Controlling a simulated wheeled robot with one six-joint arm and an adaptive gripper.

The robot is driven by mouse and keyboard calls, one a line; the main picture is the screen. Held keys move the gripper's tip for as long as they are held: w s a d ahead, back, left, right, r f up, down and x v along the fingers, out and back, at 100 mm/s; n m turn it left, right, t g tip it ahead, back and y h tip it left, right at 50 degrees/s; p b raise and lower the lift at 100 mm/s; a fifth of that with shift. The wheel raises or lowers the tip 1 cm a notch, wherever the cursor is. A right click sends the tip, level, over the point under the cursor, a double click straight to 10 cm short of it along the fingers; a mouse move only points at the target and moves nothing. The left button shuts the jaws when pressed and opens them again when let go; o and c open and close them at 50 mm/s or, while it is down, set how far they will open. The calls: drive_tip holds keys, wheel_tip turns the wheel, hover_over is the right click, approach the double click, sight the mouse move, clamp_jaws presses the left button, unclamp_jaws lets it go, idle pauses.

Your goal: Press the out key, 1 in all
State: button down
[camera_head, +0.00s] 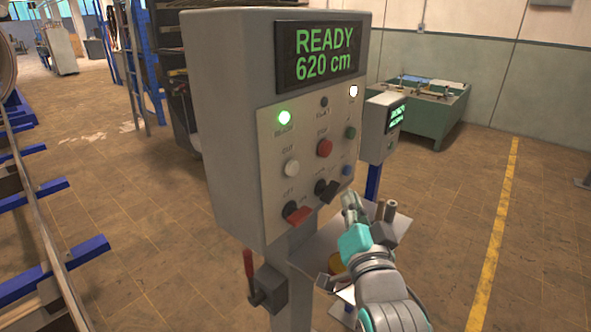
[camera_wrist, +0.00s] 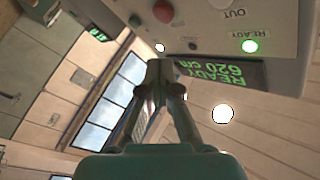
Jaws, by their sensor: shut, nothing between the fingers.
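A grey control box shows the text READY 620 cm on its display (camera_head: 319,53). The out key is a round white button (camera_head: 292,168) under a label that reads OUT, on the left of the panel. It also shows, partly cut off, at the top edge of the wrist view (camera_wrist: 222,3). My gripper (camera_head: 349,199) is at the lower right of the panel, apart from the out key. In the wrist view its fingers (camera_wrist: 158,66) are together with nothing between them. Whether the fingertips touch the box cannot be told.
Near the out key are a lit green READY lamp (camera_head: 285,118), a red button (camera_head: 325,148), a green button (camera_head: 350,132) and a blue button (camera_head: 346,170). A red switch (camera_head: 297,212) and a black switch (camera_head: 327,190) stick out below. A smaller box (camera_head: 378,140) stands behind.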

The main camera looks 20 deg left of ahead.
sight(293, 169)
drive_tip(key=shift+w+a+r, duration=0.1)
drive_tip(key=shift+a+r, duration=0.3)
drive_tip(key=shift+r, duration=0.4)
drive_tip(key=w+a, duration=0.3)
drive_tip(key=a, duration=0.5)
drive_tip(key=shift+a, duration=0.3)
idle(1.2)
drive_tip(key=shift+w+a, duration=0.15)
drive_tip(key=shift+a, duration=0.1)
